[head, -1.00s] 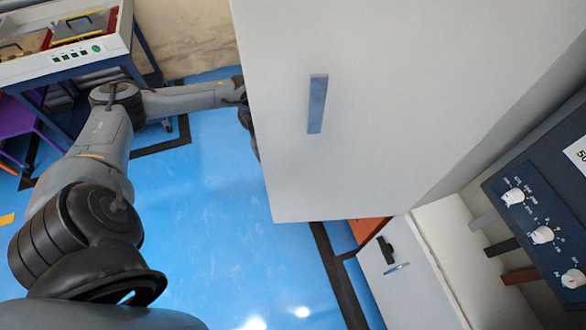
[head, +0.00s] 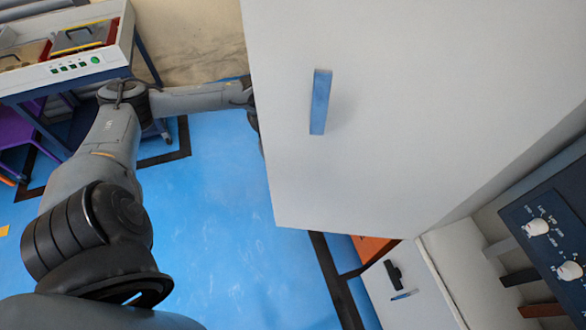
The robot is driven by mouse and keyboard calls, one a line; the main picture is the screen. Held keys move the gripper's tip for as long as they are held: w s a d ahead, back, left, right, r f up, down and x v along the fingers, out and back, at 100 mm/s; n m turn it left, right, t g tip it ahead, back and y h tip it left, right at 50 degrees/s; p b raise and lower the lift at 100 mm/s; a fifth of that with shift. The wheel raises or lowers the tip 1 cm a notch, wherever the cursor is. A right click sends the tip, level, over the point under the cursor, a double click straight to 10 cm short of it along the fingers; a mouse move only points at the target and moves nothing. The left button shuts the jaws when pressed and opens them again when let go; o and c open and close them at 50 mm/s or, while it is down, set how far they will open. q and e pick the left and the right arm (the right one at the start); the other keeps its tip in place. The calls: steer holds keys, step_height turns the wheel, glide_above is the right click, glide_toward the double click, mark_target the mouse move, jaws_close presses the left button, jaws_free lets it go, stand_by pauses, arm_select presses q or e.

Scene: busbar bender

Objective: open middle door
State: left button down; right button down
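A large white door panel (head: 420,110) fills the upper middle of the head view. It stands swung out from the white cabinet at the right. A blue bar handle (head: 320,101) is on the face toward me. My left arm reaches in from the left, and its far end passes behind the door's left edge. The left gripper is hidden behind the panel, so its fingers do not show. My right gripper is not in view. A lower white panel with a black latch (head: 393,275) shows below the door.
A control panel with white knobs (head: 537,227) is at the right, beside several dark bars (head: 519,277). A white-topped machine (head: 70,60) on a blue frame stands at the upper left. Blue floor (head: 220,230) is clear between my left arm and the door.

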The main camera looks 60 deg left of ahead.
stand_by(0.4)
arm_select(q)
steer(key=c, duration=1.5)
jaws_free()
steer(key=shift+o, duration=0.9)
steer(key=shift+w+d, duration=0.1)
steer(key=shift+w, duration=0.05)
